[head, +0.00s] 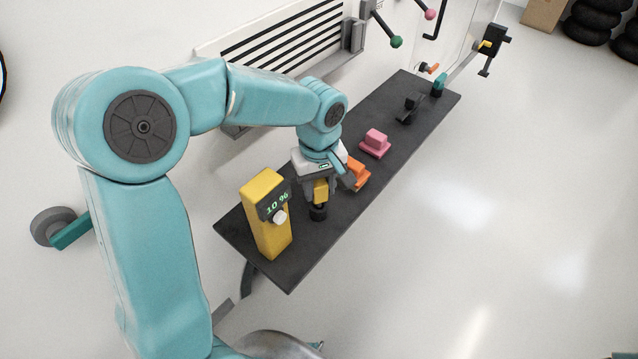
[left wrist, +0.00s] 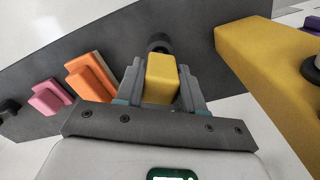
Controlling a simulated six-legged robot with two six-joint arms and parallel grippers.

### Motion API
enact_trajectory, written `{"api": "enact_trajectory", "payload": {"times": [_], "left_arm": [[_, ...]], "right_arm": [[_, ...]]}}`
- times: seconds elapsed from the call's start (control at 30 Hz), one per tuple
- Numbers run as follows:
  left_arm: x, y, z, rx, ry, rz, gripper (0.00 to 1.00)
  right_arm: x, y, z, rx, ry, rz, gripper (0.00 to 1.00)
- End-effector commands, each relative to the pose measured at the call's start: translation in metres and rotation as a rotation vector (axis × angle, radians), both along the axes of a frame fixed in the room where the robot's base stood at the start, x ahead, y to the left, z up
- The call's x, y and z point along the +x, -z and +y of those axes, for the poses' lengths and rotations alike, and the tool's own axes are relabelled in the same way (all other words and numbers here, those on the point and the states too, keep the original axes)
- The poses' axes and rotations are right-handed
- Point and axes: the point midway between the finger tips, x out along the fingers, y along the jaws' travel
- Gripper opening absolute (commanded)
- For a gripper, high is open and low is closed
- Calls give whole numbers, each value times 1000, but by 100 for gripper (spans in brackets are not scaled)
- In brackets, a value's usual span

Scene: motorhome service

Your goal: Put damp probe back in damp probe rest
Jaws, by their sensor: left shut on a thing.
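My left gripper (head: 320,192) is shut on the yellow damp probe, whose body (head: 321,189) points down between the fingers. The probe's yellow block also shows between the fingers in the left wrist view (left wrist: 161,80). A short black round piece (head: 317,212), which looks like the damp probe rest, is directly under the probe on the dark shelf. Its dark ring shows just beyond the probe in the left wrist view (left wrist: 158,44). I cannot tell whether the probe's lower end is inside it or just above it. My right gripper is not in view.
A yellow meter reading 10 % (head: 264,229) stands close to the left of the gripper on the dark shelf (head: 345,220). An orange block (head: 357,174), a pink block (head: 375,143) and a black item (head: 409,108) sit farther along. The floor at right is clear.

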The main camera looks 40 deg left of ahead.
Motion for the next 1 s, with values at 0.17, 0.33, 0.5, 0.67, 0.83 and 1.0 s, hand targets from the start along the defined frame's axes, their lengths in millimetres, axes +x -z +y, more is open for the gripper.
{"api": "enact_trajectory", "payload": {"times": [0.17,0.33,0.5,0.67,0.83,1.0], "left_arm": [[0,7,0,0,0,0,8],[0,12,0,0,0,0,8],[0,17,0,0,0,0,8],[0,22,0,0,0,0,8],[0,27,0,0,0,0,8],[0,27,0,0,0,0,67]], "right_arm": [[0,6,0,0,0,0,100],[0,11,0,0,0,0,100],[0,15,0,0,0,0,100],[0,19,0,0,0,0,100],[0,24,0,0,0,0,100],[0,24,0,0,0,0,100]]}}
